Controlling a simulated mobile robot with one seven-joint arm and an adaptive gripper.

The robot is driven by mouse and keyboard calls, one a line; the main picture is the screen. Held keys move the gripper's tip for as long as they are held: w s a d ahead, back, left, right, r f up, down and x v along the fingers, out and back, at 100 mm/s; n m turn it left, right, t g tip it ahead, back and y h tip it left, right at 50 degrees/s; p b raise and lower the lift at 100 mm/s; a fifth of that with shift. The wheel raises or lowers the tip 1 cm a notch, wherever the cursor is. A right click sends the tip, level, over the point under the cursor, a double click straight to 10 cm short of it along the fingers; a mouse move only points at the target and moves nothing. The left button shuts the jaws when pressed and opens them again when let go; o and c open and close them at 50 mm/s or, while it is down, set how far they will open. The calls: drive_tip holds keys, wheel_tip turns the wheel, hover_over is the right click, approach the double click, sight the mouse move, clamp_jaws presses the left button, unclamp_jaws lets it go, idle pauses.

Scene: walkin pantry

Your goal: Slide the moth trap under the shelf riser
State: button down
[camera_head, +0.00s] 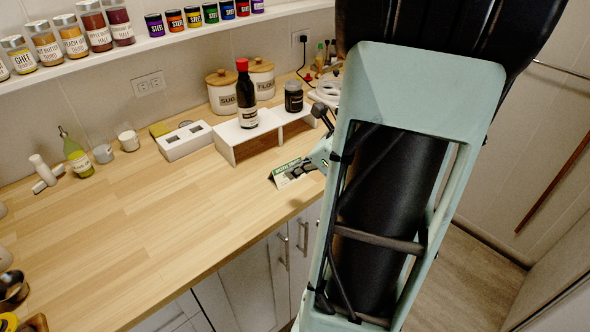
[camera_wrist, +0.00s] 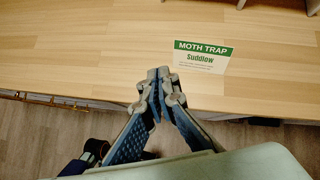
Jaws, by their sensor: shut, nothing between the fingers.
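The moth trap (camera_head: 281,181) is a small white and green card-like box on the wooden counter near its front edge. In the wrist view the moth trap (camera_wrist: 203,58) shows its green title strip and the name Suddlow. My gripper (camera_head: 297,172) is beside it, partly overlapping it in the head view. In the wrist view my gripper (camera_wrist: 160,74) is shut and empty, its tips just left of the trap; I cannot tell whether they touch it. The white shelf riser (camera_head: 236,136) stands behind the trap, with open wooden-coloured compartments facing the front.
On the riser stand a dark red-capped bottle (camera_head: 246,95) and a dark jar (camera_head: 293,97). A white box (camera_head: 185,141) sits left of the riser, canisters (camera_head: 222,92) behind. The counter (camera_head: 170,225) is clear left of the trap. Cabinet handles (camera_head: 303,238) lie below its edge.

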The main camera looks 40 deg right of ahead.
drive_tip(key=s+d+f+m+t+h, duration=0.1)
drive_tip(key=s+d+m+h, duration=0.1)
drive_tip(key=s+d+m, duration=0.3)
drive_tip(key=shift+n, duration=0.6)
drive_tip(key=x, duration=0.3)
drive_tip(key=b+x, duration=0.1)
drive_tip(key=x, duration=0.2)
drive_tip(key=d+x, duration=0.1)
drive_tip(key=x, duration=0.2)
drive_tip(key=shift+f+b, duration=0.4)
drive_tip(key=shift+f, duration=0.05)
drive_tip(key=w, duration=0.2)
drive_tip(key=shift+w+r+p, duration=0.2)
drive_tip(key=shift+w+p, duration=0.1)
drive_tip(key=shift+p, duration=0.05)
drive_tip(key=shift+w, duration=0.65)
drive_tip(key=shift+a, duration=0.1)
drive_tip(key=w, duration=0.5)
drive_tip(key=w+a+p, duration=0.1)
drive_tip(key=w, duration=0.4)
drive_tip(key=w+p, duration=0.1)
drive_tip(key=w, duration=0.4)
drive_tip(key=shift+w+a, duration=0.15)
drive_tip(key=shift+w, duration=0.8)
